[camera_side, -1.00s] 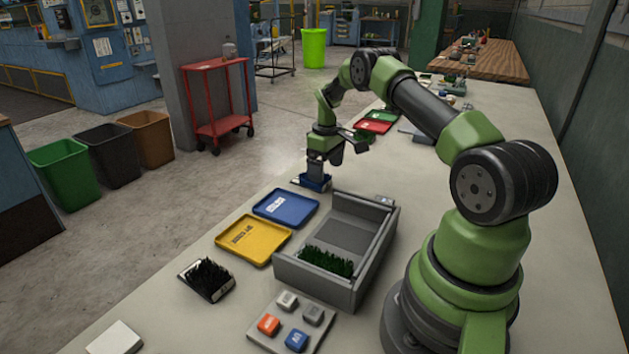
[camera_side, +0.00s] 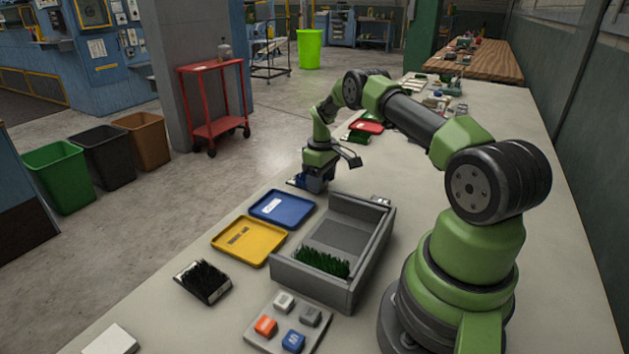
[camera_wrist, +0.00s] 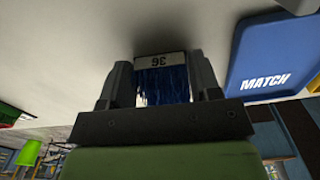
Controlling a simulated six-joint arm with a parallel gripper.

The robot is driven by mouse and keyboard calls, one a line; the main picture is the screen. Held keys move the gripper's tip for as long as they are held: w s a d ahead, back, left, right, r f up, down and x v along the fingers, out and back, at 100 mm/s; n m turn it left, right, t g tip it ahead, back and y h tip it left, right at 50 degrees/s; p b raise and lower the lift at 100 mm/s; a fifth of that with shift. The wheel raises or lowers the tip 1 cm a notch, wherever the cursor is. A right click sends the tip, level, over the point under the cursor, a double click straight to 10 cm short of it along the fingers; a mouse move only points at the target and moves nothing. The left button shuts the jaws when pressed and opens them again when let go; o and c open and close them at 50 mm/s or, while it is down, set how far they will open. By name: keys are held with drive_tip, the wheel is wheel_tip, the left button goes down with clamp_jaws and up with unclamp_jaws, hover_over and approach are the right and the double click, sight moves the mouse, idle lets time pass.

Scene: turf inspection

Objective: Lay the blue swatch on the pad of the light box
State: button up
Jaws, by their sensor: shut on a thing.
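The blue swatch (camera_wrist: 163,80) sits between the two fingers of my gripper (camera_wrist: 163,88) in the wrist view. It has blue tufts and a pale label strip with a number. My gripper is shut on it. In the side view my gripper (camera_side: 312,184) is low over the bench, beyond the blue tray, and mostly hides the swatch (camera_side: 297,181). I cannot tell if the swatch touches the bench. The light box (camera_side: 312,284) is a grey open box nearer the camera. A green swatch (camera_side: 322,262) lies at its near end, beside a darker grey pad (camera_side: 342,236).
A blue MATCH tray (camera_side: 283,208), also in the wrist view (camera_wrist: 270,60), and a yellow tray (camera_side: 248,240) lie left of the light box. A black tufted swatch (camera_side: 203,280) and a button panel (camera_side: 288,322) are nearer. Red and green trays (camera_side: 367,127) lie behind my gripper.

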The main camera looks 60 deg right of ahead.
wheel_tip(320, 180, up, 9)
drive_tip(key=shift+r, duration=0.15)
drive_tip(key=shift+s+a+r, duration=0.15)
drive_tip(key=shift+s+r, duration=0.05)
drive_tip(key=shift+r, duration=0.05)
drive_tip(key=s+a+r, duration=0.1)
drive_tip(key=s+a, duration=1.2)
drive_tip(key=s, duration=0.3)
hover_over(363, 244)
drive_tip(key=shift+n, duration=0.4)
wheel_tip(363, 244, down, 5)
drive_tip(key=shift+s+f, duration=0.1)
drive_tip(key=shift+f, duration=2.4)
